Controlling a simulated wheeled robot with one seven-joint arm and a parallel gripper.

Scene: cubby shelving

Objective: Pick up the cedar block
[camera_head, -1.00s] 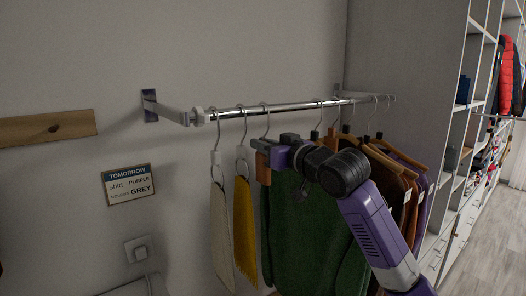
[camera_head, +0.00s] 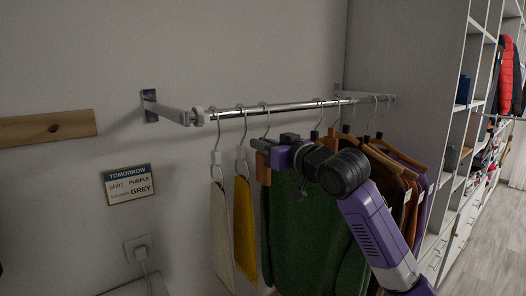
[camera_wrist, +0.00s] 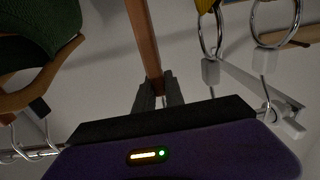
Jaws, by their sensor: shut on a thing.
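The cedar block (camera_head: 263,169) is an orange-brown piece of wood hanging below a metal hook on the clothes rail. My gripper (camera_head: 262,147) is at its upper end, left of the green garment. In the wrist view the block (camera_wrist: 143,40) is a long brown bar running up from between the fingertips. My gripper (camera_wrist: 158,92) is shut on it there. The fingers hide the block's top end.
The chrome rail (camera_head: 290,107) carries a cream cloth (camera_head: 221,230) and a yellow cloth (camera_head: 245,230) left of the block. A green garment (camera_head: 310,230) and several others on hangers crowd the right. A shelving unit (camera_head: 452,150) stands farther right.

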